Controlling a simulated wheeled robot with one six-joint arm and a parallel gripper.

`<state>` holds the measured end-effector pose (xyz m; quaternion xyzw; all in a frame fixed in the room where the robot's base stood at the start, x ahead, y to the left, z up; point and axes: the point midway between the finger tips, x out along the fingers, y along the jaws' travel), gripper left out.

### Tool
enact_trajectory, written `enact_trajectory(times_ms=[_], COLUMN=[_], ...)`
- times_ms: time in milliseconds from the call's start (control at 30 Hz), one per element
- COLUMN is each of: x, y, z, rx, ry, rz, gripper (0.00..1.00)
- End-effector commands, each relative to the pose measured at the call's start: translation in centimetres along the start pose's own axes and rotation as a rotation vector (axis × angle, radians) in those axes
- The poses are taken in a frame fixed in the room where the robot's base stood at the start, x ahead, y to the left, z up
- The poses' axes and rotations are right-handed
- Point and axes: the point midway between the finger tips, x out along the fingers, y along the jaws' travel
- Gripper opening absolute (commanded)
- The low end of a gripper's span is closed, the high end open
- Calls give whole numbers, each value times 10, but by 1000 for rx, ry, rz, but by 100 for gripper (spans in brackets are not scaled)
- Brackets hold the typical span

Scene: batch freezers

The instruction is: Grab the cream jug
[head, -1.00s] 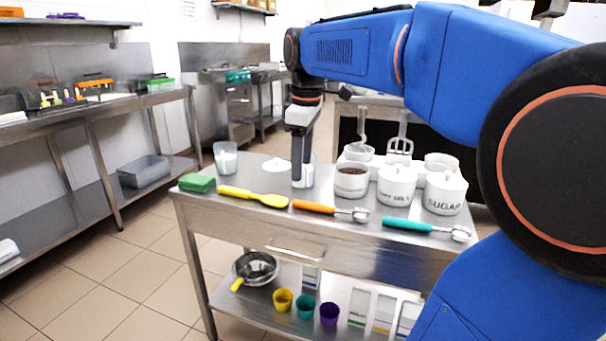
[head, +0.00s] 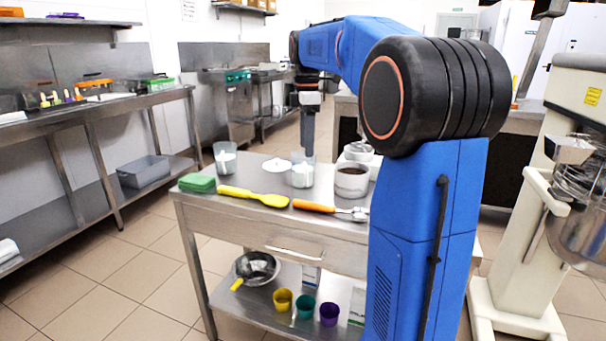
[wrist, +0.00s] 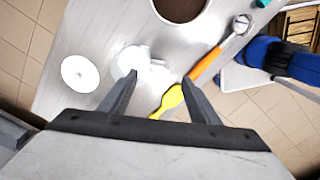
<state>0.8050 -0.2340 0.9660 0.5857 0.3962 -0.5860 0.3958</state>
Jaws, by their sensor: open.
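Two clear jugs with white contents stand upright on the steel table (head: 330,228). One jug (head: 225,160) is at the left; the other jug (head: 302,176) is nearer the middle. I cannot tell from labels which holds cream. My gripper (head: 308,150) points down just behind the middle jug, its tip partly hidden by it. In the wrist view my gripper (wrist: 161,76) is open and empty. A jug with white contents and a side handle (wrist: 133,61) lies ahead of the fingertips, close to the left finger.
A white disc (head: 277,164) lies between the jugs. A green sponge (head: 197,183), yellow spatula (head: 253,196) and orange-handled scoop (head: 329,208) lie along the front edge. A brown-filled canister (head: 352,182) stands right of the middle jug. A large mixer (head: 575,170) stands far right.

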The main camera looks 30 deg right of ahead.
Motion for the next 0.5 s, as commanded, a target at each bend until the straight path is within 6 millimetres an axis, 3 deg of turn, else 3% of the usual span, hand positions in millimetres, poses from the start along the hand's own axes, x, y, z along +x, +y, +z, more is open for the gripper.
enact_trajectory(times_ms=[300,500], x=[54,68], y=[0,0], z=[0,0], rx=[1,1], ry=[0,0], rz=[-1,1], gripper=[56,56])
